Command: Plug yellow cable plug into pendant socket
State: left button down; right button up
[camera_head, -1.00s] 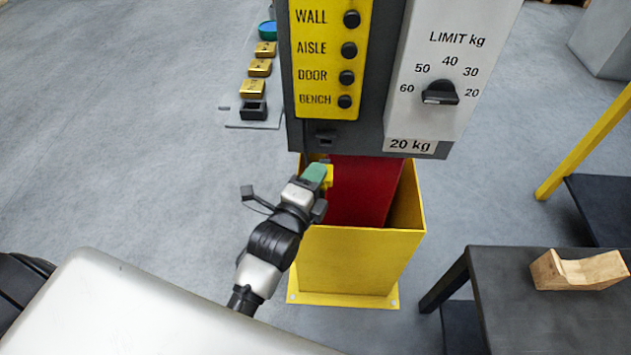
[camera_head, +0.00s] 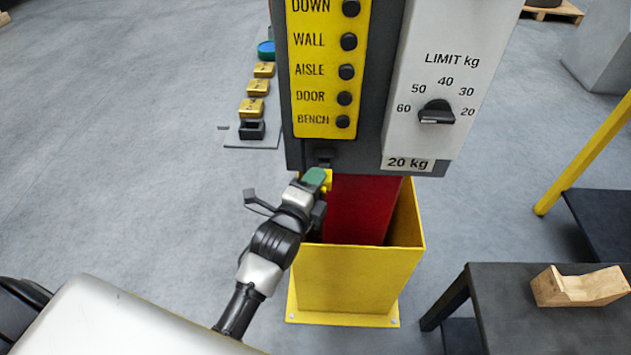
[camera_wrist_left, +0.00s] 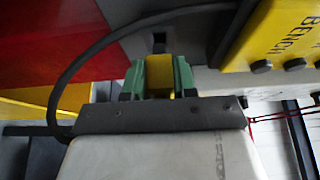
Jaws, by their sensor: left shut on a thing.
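My left gripper (camera_head: 318,180) is shut on the yellow plug (camera_head: 327,182), just below the bottom edge of the control box. In the left wrist view the yellow plug (camera_wrist_left: 159,75) sits between the green fingertips. The dark pendant socket (camera_head: 325,158) is on the lower left of the box, right above the plug. In the wrist view a dark square opening (camera_wrist_left: 159,42) lies just beyond the plug; a small gap seems to separate them. A black cable (camera_wrist_left: 75,65) curves around the left side of the gripper. My right gripper is not in view.
The yellow button panel (camera_head: 325,70) and the limit dial (camera_head: 436,112) are on the box above. A yellow open-topped bin (camera_head: 345,285) stands below around a red column (camera_head: 360,210). A dark table (camera_head: 500,320) with a wooden block (camera_head: 580,287) is at the lower right.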

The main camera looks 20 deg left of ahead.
pick_arm(q)
jog(key=shift+p, duration=0.35)
dwell(0.6)
jog(key=shift+p, duration=0.55)
dwell(0.5)
dwell(0.3)
jog(key=shift+w+a, duration=0.2)
jog(key=shift+w, duration=0.5)
jog(key=shift+w+a, duration=0.2)
jog(key=shift+w, duration=0.5)
jog(key=c, duration=0.8)
grip_release()
jog(key=shift+s, duration=0.15)
